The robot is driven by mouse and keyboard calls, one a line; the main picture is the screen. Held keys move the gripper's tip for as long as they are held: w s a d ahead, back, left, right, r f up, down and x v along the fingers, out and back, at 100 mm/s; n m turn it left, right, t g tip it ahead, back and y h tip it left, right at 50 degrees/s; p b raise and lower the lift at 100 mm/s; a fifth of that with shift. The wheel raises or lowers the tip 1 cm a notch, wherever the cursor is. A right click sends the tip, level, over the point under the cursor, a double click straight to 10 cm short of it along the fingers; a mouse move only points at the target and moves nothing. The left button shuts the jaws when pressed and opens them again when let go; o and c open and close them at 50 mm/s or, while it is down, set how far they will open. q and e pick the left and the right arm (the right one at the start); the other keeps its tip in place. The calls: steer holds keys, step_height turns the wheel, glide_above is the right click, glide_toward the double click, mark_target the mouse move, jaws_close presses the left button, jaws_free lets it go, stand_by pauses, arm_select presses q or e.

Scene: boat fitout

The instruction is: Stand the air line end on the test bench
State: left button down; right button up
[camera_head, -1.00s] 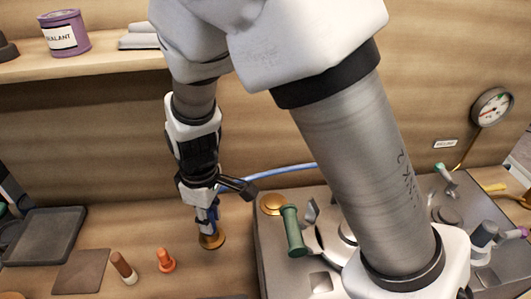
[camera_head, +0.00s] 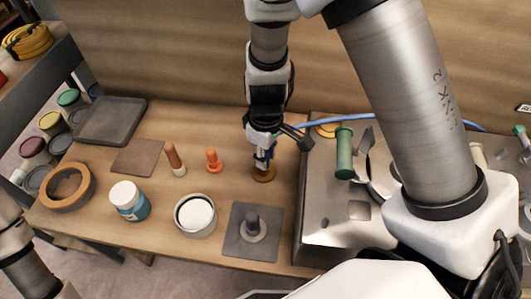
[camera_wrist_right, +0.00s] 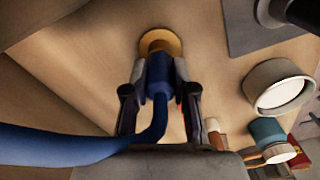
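The air line end is a blue connector with a round brass-coloured disc (camera_head: 263,174) under it, upright at the wooden bench top just left of the grey metal unit. In the right wrist view the blue connector (camera_wrist_right: 158,75) sits between both fingers, with the brass disc (camera_wrist_right: 160,42) beyond it. My right gripper (camera_head: 264,158) is closed around the connector. The blue hose (camera_wrist_right: 50,143) bends away to the left in that view. My left gripper is out of view.
The grey unit (camera_head: 312,205) carries a green-handled part (camera_head: 344,152) and a brass disc (camera_head: 326,130). An orange piece (camera_head: 213,161), a brown-and-white bottle (camera_head: 175,160), a white-topped tin (camera_head: 195,216), a blue jar (camera_head: 131,201) and a dark pad (camera_head: 235,245) occupy the bench.

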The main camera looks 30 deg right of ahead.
steer(key=o, duration=0.4)
steer(key=shift+r+p, duration=0.25)
steer(key=shift+p, duration=0.05)
step_height(320, 180, up, 12)
steer(key=p, duration=0.2)
